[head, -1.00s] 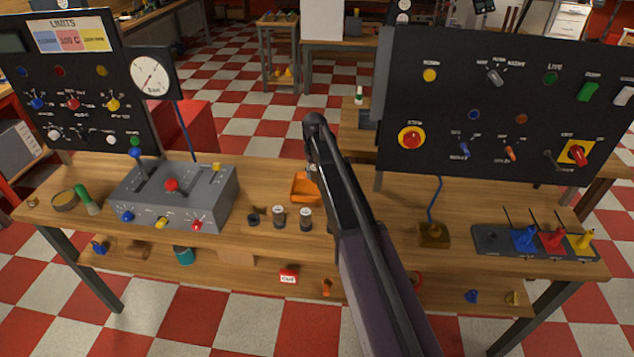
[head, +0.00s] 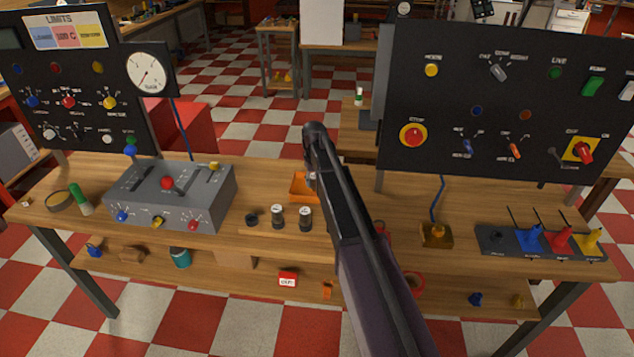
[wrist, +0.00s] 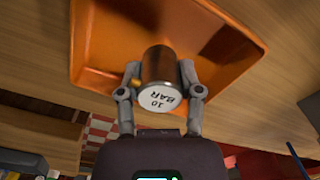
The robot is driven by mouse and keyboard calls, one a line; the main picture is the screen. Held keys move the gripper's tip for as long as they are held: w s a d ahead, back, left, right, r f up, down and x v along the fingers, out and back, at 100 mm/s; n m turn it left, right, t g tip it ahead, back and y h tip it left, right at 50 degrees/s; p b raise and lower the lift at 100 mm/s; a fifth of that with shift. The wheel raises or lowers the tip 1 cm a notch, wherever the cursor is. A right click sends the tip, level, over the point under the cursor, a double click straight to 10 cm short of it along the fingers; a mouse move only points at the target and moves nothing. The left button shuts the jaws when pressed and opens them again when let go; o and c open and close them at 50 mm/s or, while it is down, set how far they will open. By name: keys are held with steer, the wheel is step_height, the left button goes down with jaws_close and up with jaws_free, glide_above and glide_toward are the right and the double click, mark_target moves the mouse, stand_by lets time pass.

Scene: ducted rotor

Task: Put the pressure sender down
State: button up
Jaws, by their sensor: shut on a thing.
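The pressure sender is a metallic brown cylinder (wrist: 158,68) with a white end cap marked "10 BAR". In the wrist view my gripper (wrist: 159,74) is shut on it, with one finger on each side. Behind it in that view lies the orange tray (wrist: 105,45), and the sender appears within the tray's outline. I cannot tell whether it touches the tray floor. In the head view the orange tray (head: 299,188) shows on the bench, partly covered by my arm. My gripper and the sender are mostly hidden there.
Two capped cylinders (head: 277,216) (head: 305,218) and a small black ring (head: 251,220) stand in front of the tray. A grey control box (head: 170,195) is to the left. A brass-coloured block (head: 436,235) and a dark lever base (head: 497,239) are to the right.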

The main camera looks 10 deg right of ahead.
mark_target(314, 176)
steer(key=shift+f, duration=0.2)
steer(key=o, duration=1.1)
steer(key=shift+r, duration=0.15)
step_height(314, 176, up, 12)
steer(key=p, duration=1.2)
